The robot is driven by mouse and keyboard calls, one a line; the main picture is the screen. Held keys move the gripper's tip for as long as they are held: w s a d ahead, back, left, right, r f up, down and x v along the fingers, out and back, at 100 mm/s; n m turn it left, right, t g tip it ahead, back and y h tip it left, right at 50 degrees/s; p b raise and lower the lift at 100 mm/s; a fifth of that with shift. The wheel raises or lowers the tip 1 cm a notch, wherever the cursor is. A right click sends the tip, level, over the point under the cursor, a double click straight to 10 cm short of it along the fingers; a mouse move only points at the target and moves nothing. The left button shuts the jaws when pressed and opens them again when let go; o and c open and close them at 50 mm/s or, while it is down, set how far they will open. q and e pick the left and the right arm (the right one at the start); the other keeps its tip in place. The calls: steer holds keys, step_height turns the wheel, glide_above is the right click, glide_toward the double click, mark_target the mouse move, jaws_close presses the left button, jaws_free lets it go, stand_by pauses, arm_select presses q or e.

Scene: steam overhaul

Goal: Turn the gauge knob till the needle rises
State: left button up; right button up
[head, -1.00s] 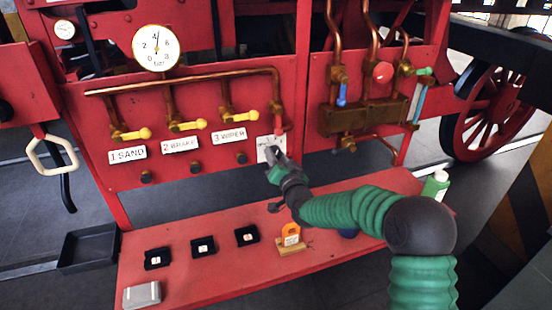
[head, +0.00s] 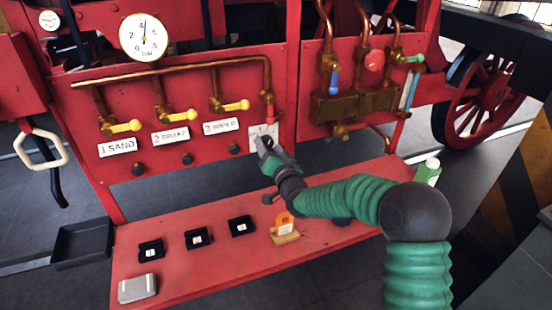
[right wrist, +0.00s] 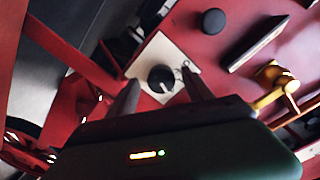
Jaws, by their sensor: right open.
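The round white gauge (head: 143,37), marked "bar", sits at the upper left in the head view. Its thin dark needle points roughly straight up, near the 4. The knob is a black round one on a white plate (head: 257,132), below the right end of the copper pipe; my gripper partly covers it there. In the right wrist view the knob (right wrist: 161,79) shows clearly, with a small mark on the plate beside it. My right gripper (head: 264,143) is open, its two fingers (right wrist: 160,92) on either side of the knob; contact cannot be told. My left gripper is not in view.
Yellow-handled valves (head: 178,116) with labels sit left of the knob. Below, a red bench (head: 205,277) holds small black boxes (head: 197,239), a grey box (head: 137,288) and an orange tag on a stand (head: 285,227).

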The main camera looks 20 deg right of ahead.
steer(key=s, duration=1.6)
steer(key=shift+r+b, duration=0.15)
steer(key=shift+b, duration=0.25)
steer(key=shift+d, duration=0.1)
steer(key=s+a+f+n+g+p, duration=0.2)
steer(key=s+f+n+g+p, duration=0.15)
steer(key=s+f+g, duration=0.65)
steer(key=s+f+n+g, duration=0.1)
steer(key=s+f+g, duration=0.1)
steer(key=s, duration=0.4)
steer(key=s+f+n+g, duration=0.2)
steer(key=s+g, duration=0.1)
steer(key=s, duration=0.4)
steer(key=shift+s+a+f+p, duration=0.15)
steer(key=shift+a+f+p, duration=0.2)
steer(key=shift+p, duration=0.1)
steer(key=shift+n, duration=0.25)
